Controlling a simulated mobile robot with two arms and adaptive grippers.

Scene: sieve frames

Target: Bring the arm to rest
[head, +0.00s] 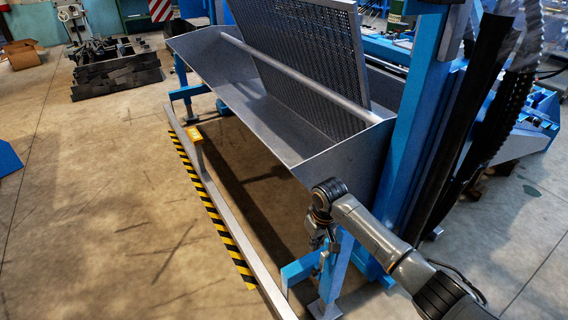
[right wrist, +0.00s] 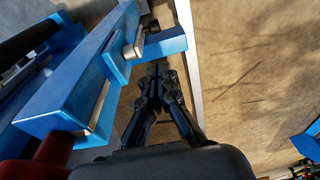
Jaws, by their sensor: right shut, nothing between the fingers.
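My right arm comes in from the lower right of the head view, and its gripper (head: 318,240) hangs down by the near end of the metal trough, partly hidden by the wrist and small in the picture. In the right wrist view the black fingers of the right gripper (right wrist: 158,72) meet at their tips, shut and empty. They point down past the blue frame legs (right wrist: 115,55) with the floor below. My left gripper is not in view.
A grey trough (head: 255,125) with a tilted perforated sieve frame (head: 305,60) stands on blue legs (head: 335,270). A blue upright (head: 415,130) is close to my right arm. A low rail (head: 225,210) and striped floor tape run along the front. Open floor (head: 90,200) lies left.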

